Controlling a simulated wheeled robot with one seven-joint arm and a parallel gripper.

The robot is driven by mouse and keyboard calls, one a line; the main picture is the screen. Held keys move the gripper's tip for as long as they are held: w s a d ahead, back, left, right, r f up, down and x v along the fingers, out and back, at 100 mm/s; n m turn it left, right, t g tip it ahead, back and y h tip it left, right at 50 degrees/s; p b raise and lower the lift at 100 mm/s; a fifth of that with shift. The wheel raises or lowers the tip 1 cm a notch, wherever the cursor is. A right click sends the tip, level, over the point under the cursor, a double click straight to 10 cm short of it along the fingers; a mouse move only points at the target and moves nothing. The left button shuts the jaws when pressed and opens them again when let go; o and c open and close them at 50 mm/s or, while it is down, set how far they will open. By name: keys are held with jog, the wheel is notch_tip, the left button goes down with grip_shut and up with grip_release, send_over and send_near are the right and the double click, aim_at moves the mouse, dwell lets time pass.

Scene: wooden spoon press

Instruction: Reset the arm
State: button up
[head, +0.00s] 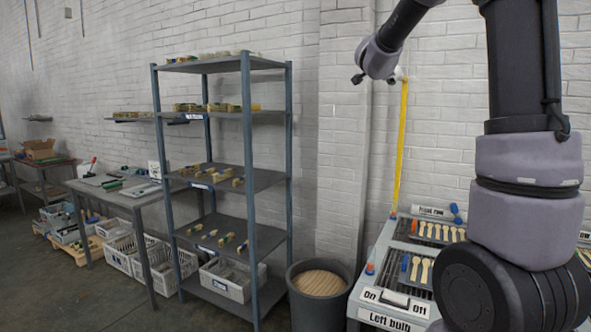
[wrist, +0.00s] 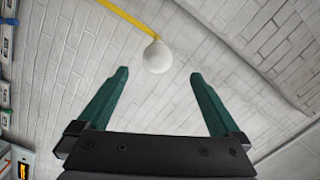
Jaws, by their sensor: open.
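My gripper (wrist: 157,88) shows in the wrist view with its two green fingers spread wide apart and nothing between them. Beyond the fingers are a white brick wall and a white round bulb (wrist: 158,57) on a yellow pole. In the head view my arm rises on the right and bends over at the top; the gripper's fingers cannot be made out there. The yellow pole (head: 402,140) stands behind the press table, and its top end is near my arm's upper part.
The press table (head: 366,291) at lower right holds wooden spoons (head: 415,268), labels and blue and orange knobs. A round bin (head: 322,282) stands left of it. A grey shelf rack (head: 247,170) and a side table (head: 128,200) with crates stand further left.

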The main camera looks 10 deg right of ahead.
jog(key=s+a+f+n+g+y, duration=0.1)
jog(key=s+a+f+n+y, duration=0.2)
jog(key=s+a+n+y, duration=0.9)
jog(key=s+f+g, duration=0.2)
jog(key=s+f, duration=0.2)
jog(key=s, duration=0.4)
jog(key=s+a+f+n+g, duration=0.1)
jog(key=s+f+g, duration=0.2)
jog(key=s, duration=0.6)
jog(key=s+a+f+n+g+h, duration=0.1)
jog(key=s+f+g, duration=0.1)
jog(key=s+f, duration=0.5)
jog(key=shift+s+f, duration=0.25)
jog(key=shift+s, duration=1)
